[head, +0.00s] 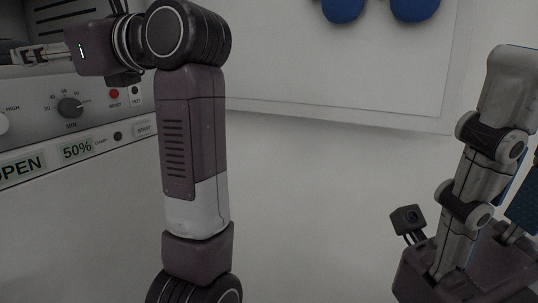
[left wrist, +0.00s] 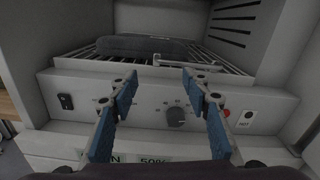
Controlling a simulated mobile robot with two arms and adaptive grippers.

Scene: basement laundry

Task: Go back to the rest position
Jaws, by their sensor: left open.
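My left arm rises in the left half of the head view and bends at the top toward the left edge. My left gripper (head: 30,56) is partly cut off there, in front of the machine's control panel (head: 118,96). In the left wrist view its blue-padded fingers (left wrist: 157,78) are open with nothing between them. The panel and its dark knob (left wrist: 176,116) show beyond the fingers. My right gripper (head: 500,130) points up at the right edge of the head view. One finger shows well, the other is mostly cut off, and its opening is unclear.
A dark flat item (left wrist: 142,46) lies on a wire rack (left wrist: 80,62) above the panel. A white wall board (head: 330,75) with blue items (head: 342,9) hangs behind my arms. The space between my arms looks clear.

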